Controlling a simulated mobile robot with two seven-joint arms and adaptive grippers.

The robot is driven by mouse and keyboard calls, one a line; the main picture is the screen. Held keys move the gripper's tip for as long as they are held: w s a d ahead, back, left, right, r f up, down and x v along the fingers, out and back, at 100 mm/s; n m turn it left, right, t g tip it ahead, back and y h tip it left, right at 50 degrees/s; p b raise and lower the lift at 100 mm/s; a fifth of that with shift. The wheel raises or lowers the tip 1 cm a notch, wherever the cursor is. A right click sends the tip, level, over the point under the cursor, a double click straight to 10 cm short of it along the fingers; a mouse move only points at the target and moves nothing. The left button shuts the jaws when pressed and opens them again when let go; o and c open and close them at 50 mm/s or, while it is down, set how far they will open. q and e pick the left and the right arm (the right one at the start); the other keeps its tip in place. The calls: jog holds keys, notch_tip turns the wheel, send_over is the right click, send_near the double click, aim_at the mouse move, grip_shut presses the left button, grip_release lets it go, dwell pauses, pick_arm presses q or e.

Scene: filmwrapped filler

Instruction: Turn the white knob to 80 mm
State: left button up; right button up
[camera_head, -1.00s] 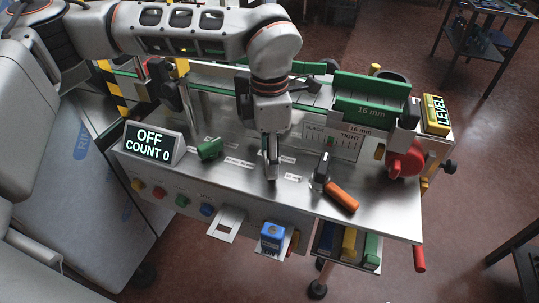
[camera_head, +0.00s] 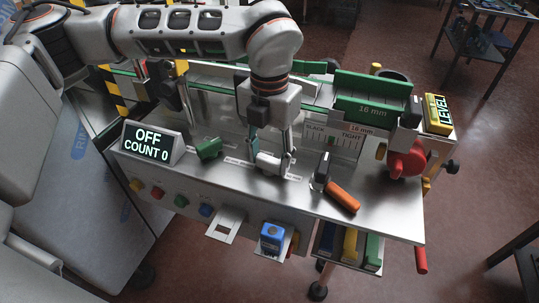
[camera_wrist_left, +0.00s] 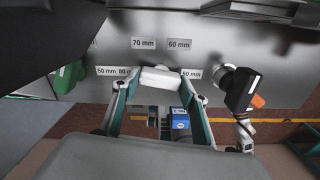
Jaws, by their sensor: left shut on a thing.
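The white knob (camera_head: 268,161) is on the steel top of the machine, and its long bar lies roughly across the wrist view (camera_wrist_left: 160,78). My left gripper (camera_head: 270,154) points down over it with one finger at each end of the bar, shut on it; it also shows in the wrist view (camera_wrist_left: 160,84). Around the knob are a 70 mm label (camera_wrist_left: 143,43), a 60 mm label (camera_wrist_left: 179,44), a 50 mm label (camera_wrist_left: 192,73) at right, and labels at left, partly covered, one seemingly 80 mm. Which label the knob points at is unclear. My right gripper is not in view.
A green knob (camera_head: 209,148) is left of the white knob. A display (camera_head: 153,146) reads OFF, COUNT 0. A 16 mm green guide (camera_head: 366,110) stands behind.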

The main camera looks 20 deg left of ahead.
aim_at(270, 159)
pick_arm(q)
jog(key=shift+n, duration=0.9)
jog(key=o, duration=1.1)
notch_tip(270, 159, up, 12)
